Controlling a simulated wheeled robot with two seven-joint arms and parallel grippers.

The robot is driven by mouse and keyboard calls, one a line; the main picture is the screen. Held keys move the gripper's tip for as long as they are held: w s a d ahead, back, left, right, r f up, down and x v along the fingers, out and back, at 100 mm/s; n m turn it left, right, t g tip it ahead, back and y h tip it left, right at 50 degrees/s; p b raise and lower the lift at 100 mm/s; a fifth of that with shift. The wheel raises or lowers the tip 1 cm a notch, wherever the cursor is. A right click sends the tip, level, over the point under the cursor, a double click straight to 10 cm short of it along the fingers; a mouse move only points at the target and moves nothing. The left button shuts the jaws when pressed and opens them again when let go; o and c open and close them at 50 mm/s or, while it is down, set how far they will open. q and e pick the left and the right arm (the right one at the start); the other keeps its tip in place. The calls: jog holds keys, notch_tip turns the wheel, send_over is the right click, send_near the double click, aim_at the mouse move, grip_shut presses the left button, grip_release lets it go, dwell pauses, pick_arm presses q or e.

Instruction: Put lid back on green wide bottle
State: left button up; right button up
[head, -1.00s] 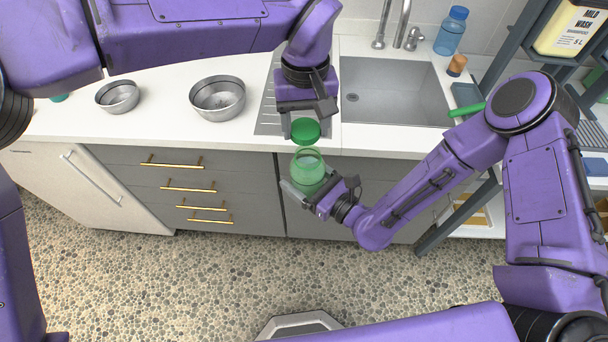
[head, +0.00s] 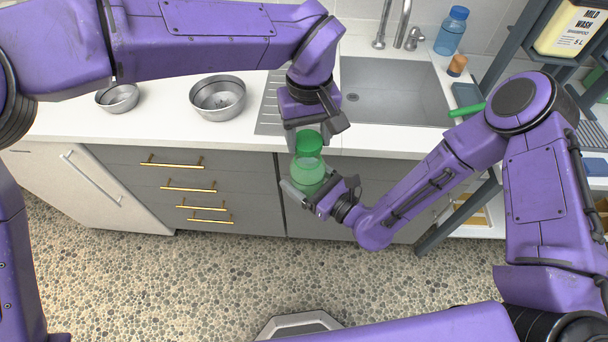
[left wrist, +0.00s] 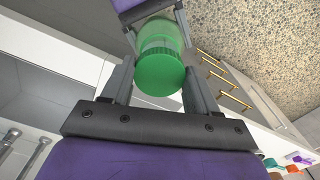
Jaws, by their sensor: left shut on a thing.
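The green wide bottle (head: 306,174) is see-through and is held in front of the counter edge by my right gripper (head: 306,190), whose fingers are around its body. The green lid (head: 308,142) is between the fingers of my left gripper (head: 306,146), right at the bottle's mouth. In the left wrist view the round lid (left wrist: 160,74) sits between the two fingers, with the bottle (left wrist: 158,34) directly beyond it. The lid looks in line with the bottle and touching or almost touching its top; whether it is seated cannot be told.
A sink (head: 395,100) and white counter (head: 160,122) lie behind the grippers. Two steel bowls (head: 218,98) (head: 118,98) stand at the left. A blue bottle (head: 451,32) and a brown-topped item (head: 457,65) stand by the sink. Grey drawers (head: 220,180) are below.

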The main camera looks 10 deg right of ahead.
aim_at(308, 174)
pick_arm(q)
jog(key=shift+s, duration=0.15)
jog(key=shift+f, duration=0.1)
dwell(0.6)
jog(key=shift+f, duration=0.9)
jog(key=shift+f, duration=0.55)
pick_arm(e)
jog(key=c, duration=0.6)
pick_arm(q)
jog(key=m, duration=0.3)
jog(key=shift+m, duration=0.3)
pick_arm(e)
grip_shut()
pick_arm(q)
jog(key=m, duration=0.3)
jog(key=shift+a, duration=0.15)
